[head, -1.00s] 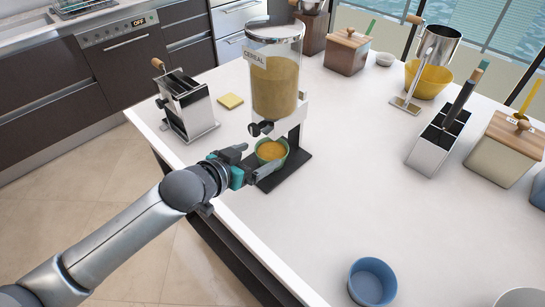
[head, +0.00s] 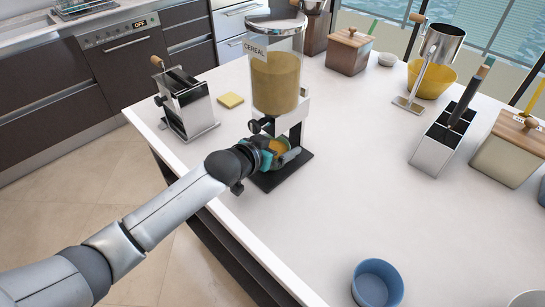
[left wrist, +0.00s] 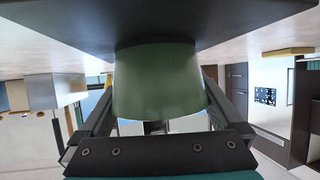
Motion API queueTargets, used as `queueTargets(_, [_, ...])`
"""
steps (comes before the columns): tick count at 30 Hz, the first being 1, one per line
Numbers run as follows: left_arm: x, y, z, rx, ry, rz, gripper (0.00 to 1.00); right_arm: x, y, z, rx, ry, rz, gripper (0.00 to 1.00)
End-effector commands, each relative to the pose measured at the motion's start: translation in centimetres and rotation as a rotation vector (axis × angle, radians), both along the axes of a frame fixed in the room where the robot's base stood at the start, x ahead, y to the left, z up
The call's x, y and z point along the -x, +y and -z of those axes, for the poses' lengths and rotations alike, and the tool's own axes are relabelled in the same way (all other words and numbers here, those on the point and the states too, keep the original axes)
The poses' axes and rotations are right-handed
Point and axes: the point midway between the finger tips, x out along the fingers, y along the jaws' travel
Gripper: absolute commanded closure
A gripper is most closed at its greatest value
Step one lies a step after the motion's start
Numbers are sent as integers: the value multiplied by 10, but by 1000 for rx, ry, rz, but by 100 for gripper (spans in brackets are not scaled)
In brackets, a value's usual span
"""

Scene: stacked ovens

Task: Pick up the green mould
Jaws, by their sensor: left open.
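The green mould (head: 278,146), a small round cup with orange-yellow contents, stands on the black base of the cereal dispenser, below its spout. My left gripper (head: 283,154) is at the mould and partly covers it in the head view. In the left wrist view, which is upside down, the green mould (left wrist: 157,80) fills the space between the two open fingers, one on each side. I cannot tell whether the fingers touch it. My right gripper is not in view.
The cereal dispenser (head: 276,85) rises right over the mould. A metal toaster-like rack (head: 188,105) and a yellow sponge (head: 230,100) are to the left. A blue bowl (head: 377,284) is at the front. The white counter (head: 345,190) to the right is clear.

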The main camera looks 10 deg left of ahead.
Motion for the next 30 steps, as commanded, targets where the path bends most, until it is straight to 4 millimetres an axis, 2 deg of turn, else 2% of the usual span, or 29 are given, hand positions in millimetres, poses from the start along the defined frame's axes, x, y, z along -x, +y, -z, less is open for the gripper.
queueTargets(7, [-1, -1, 0, 0, -1, 0, 0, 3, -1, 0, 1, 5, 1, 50])
queueTargets(27, [-1, 0, 0, 0, -1, 0, 75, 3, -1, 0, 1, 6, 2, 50])
queueTargets(30, [-1, 0, 0, 0, 0, 0, 75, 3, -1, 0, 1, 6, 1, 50])
